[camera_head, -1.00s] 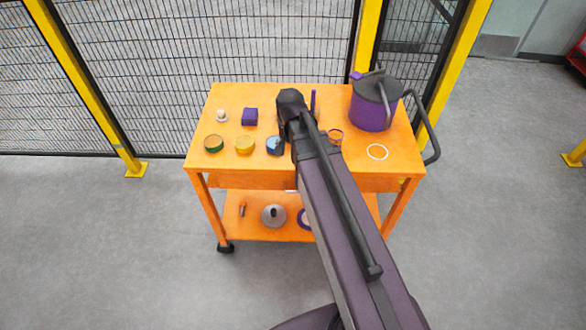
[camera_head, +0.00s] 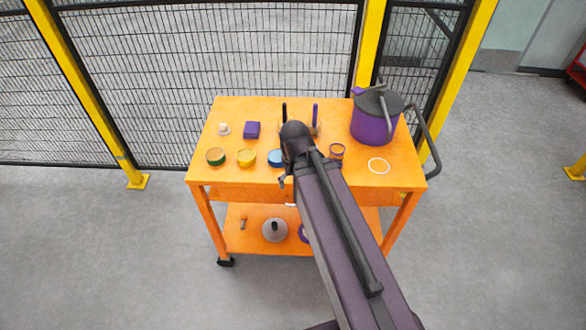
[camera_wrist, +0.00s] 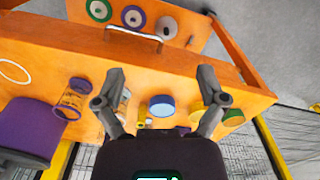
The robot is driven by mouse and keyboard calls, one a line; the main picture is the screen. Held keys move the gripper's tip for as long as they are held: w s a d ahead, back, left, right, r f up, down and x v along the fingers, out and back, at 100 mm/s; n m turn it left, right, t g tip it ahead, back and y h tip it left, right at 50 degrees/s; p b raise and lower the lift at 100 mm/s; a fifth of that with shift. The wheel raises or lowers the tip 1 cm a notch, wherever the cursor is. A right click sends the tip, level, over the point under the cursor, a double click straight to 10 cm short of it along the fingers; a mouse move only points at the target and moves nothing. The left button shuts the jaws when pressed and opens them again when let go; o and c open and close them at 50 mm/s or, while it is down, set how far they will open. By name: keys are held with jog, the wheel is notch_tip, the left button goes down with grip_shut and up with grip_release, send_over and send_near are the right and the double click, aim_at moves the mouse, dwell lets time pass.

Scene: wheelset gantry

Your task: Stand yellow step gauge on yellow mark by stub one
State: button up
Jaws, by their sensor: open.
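My gripper (camera_wrist: 161,76) is open and empty in the wrist view, its two fingers spread over the trolley top. In the head view the arm hides most of it. A small yellow thing (camera_wrist: 146,118) shows between the fingers, partly hidden. I cannot make out a yellow mark or stub one.
The orange trolley (camera_head: 205,172) also holds a purple box (camera_head: 252,130), a blue-topped tin (camera_head: 275,158), a purple can (camera_head: 371,127), a cup (camera_head: 337,151) and a white ring (camera_head: 379,165). Two upright posts stand behind my arm. Mesh fence (camera_head: 215,50) lies behind; floor is clear at left.

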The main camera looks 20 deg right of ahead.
jog(key=w+d+r+n+p, duration=0.1)
jog(key=w+d+n, duration=0.2)
jog(key=w+n, duration=0.4)
jog(key=w+d+n, duration=0.3)
jog(key=w+n, duration=0.4)
jog(key=w, duration=1.1)
jog(key=shift+w+d+r+p, duration=0.15)
jog(key=shift+r+p, duration=0.2)
jog(key=shift+r, duration=0.05)
notch_tip(320, 180, down, 9)
jog(key=b, duration=0.8)
jog(key=shift+r+b, duration=0.15)
jog(key=shift+b, duration=0.2)
jog(key=shift+d+f+b, duration=0.1)
jog(key=shift+f+b, duration=2.45)
jog(key=shift+f, duration=0.05)
grip_shut()
